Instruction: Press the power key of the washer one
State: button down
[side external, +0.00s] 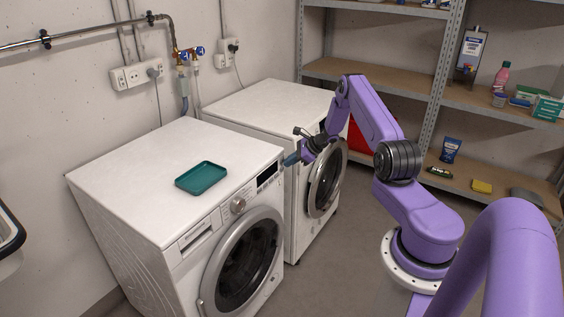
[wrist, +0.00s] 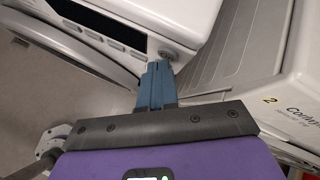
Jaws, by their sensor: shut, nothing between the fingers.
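The nearer white washer (side external: 135,170) stands at left in the side view, with a dial (side external: 238,205) and a dark display (side external: 267,173) on its panel. In the wrist view its panel (wrist: 133,15) fills the upper left, with the display (wrist: 88,22) and a small round grey key (wrist: 167,54) at the panel's end. My gripper (side external: 287,160) is at the right end of this panel. Its blue fingers (wrist: 157,68) are together and empty, with tips right beside the round key. Whether they touch it I cannot tell.
A teal tray (side external: 202,178) lies on the nearer washer. Shelves (side external: 500,105) with bottles and boxes stand at right. The floor (side external: 330,270) before the machines is clear.

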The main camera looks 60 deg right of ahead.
jog(key=shift+s, duration=0.1)
dwell(0.3)
jog(key=shift+s, duration=0.45)
jog(key=shift+s, duration=3)
jog(key=shift+s, duration=0.1)
jog(key=shift+s, duration=0.4)
jog(key=s, duration=1)
jog(key=shift+s, duration=0.15)
dwell(2.5)
